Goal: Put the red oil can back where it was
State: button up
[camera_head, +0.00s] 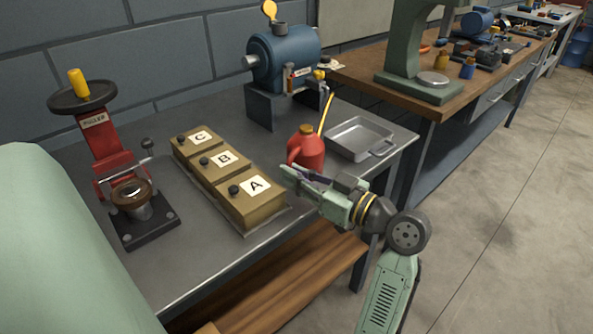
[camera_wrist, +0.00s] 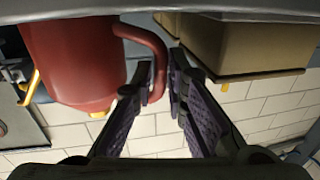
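The red oil can (camera_head: 308,150) has a yellow spout and stands near the front right of the grey workbench; its base is partly hidden by my gripper in the head view. In the wrist view, which looks upside down, the can body (camera_wrist: 75,60) fills the upper left and its loop handle (camera_wrist: 157,50) points towards the picture's middle. My gripper (camera_head: 287,172) is beside the can. In the wrist view my two purple-padded fingers (camera_wrist: 162,80) are close together, one on each side of the handle. Whether both touch it is unclear.
Boxes A (camera_head: 255,205), B (camera_head: 222,173) and C (camera_head: 195,143) stand left of the can. A metal tray (camera_head: 391,150) lies to its right. Bare bench shows between press and boxes.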

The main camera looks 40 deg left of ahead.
jog(key=o, duration=0.3)
jog(key=shift+r, duration=0.1)
